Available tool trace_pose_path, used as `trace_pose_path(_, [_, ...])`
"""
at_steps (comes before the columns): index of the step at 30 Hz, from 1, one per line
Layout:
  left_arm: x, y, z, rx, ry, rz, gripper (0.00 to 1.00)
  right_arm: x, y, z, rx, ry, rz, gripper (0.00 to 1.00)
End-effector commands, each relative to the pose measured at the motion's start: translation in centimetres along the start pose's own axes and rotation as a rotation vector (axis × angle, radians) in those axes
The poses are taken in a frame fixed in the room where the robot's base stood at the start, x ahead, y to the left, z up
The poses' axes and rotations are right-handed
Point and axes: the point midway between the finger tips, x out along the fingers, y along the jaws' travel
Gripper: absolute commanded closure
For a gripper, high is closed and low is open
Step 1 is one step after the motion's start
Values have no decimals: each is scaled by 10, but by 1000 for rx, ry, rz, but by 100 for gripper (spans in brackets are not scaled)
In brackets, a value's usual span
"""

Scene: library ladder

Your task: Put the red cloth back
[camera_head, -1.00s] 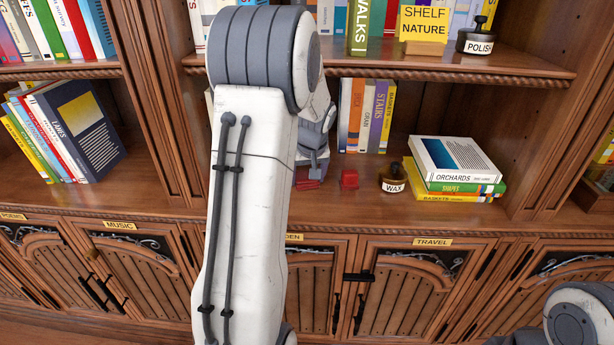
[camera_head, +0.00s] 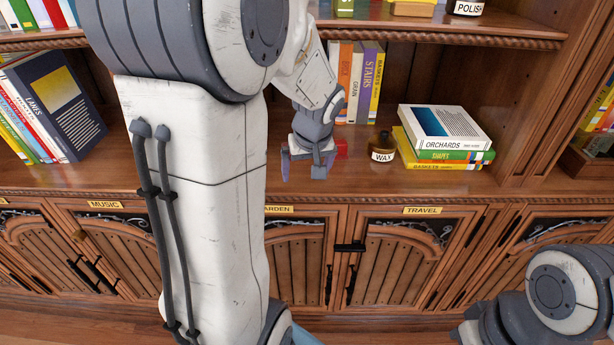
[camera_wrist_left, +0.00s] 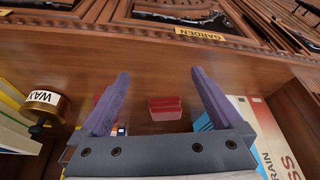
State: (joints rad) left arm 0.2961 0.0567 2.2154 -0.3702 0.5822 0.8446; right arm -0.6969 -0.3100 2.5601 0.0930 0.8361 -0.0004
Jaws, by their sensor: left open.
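A small red folded-looking item (camera_wrist_left: 165,108), which may be the red cloth, lies on the shelf board between my left gripper's fingers in the left wrist view. My left gripper (camera_head: 308,165) is open, reaching down over the lower shelf; its two purple fingers also show in the left wrist view (camera_wrist_left: 160,88), apart and with nothing clamped. A second red thing (camera_head: 341,148) is partly hidden behind the gripper in the head view; a bit of red also shows behind one finger in the wrist view.
A WAX jar (camera_head: 382,147) stands just right of the gripper, with a stack of books (camera_head: 440,140) beyond it. Upright books (camera_head: 358,85) stand behind. An upper shelf (camera_head: 440,35) overhangs. Cabinet doors (camera_head: 400,262) are below the shelf's front edge.

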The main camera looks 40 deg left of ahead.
Motion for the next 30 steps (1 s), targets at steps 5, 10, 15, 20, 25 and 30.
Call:
trace_pose_path(5, [-5, 0, 12, 1, 1, 1, 0, 2, 0, 0, 0, 0, 0, 100])
trace_pose_path(10, [-7, 3, 17, 17, -4, 5, 0, 2, 0, 0, 0, 0, 0, 100])
trace_pose_path(15, [-26, 40, 69, 250, -55, 66, 0, 2, 0, 0, 0, 0, 0, 100])
trace_pose_path(20, [-62, 72, 170, 680, -148, 176, 0, 2, 0, 0, 0, 0, 0, 100])
trace_pose_path(25, [-94, 64, 266, 1116, -239, 288, 0, 2, 0, 0, 0, 0, 0, 100])
trace_pose_path(30, [-111, 44, 318, 1385, -294, 360, 0, 2, 0, 0, 0, 0, 0, 100])
